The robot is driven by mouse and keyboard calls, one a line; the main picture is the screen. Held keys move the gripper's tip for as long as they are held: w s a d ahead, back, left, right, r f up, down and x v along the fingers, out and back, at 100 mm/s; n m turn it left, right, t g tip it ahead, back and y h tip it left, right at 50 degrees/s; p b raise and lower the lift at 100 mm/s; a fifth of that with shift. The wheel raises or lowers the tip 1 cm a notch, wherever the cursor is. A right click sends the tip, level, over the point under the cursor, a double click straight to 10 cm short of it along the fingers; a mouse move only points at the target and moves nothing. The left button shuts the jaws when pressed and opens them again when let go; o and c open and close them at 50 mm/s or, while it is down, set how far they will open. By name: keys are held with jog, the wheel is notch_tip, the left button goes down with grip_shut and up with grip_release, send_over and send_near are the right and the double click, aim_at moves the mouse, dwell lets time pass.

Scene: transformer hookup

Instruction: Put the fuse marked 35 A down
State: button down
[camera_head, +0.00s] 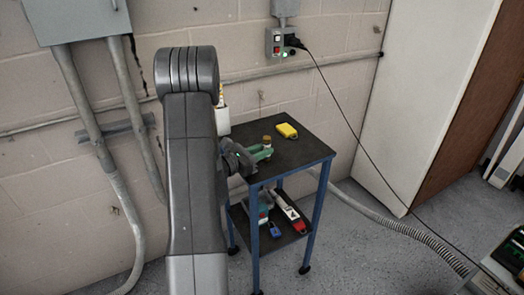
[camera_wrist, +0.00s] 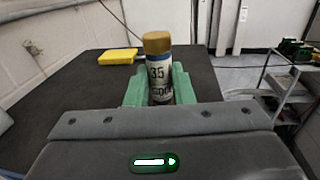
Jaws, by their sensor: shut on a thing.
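The fuse marked 35 (camera_wrist: 159,72) is upright between the green fingers of my gripper (camera_wrist: 160,90) in the wrist view. It has a brass-coloured cap and a pale label; its lower end is hidden by the gripper body. In the head view my gripper (camera_head: 262,153) is low over the dark top of the blue-legged cart, with the fuse's brass cap (camera_head: 267,140) showing at the fingers. I cannot tell whether the fuse touches the cart top (camera_head: 305,152).
A yellow object (camera_head: 287,131) lies on the cart top behind the fuse. A white container (camera_head: 222,120) stands at the cart's back left. The lower shelf holds a red-and-white tool (camera_head: 290,212) and a blue padlock-like item (camera_head: 274,230). The cart top's right side is clear.

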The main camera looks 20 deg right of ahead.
jog(key=shift+f, duration=0.2)
jog(key=c, duration=1.3)
grip_release()
jog(key=shift+o, duration=0.2)
jog(key=shift+r, duration=0.2)
jog(key=shift+a, duration=0.15)
jog(key=b+v, duration=0.1)
jog(key=v, duration=1)
jog(key=shift+a, duration=0.35)
jog(key=shift+s, duration=0.1)
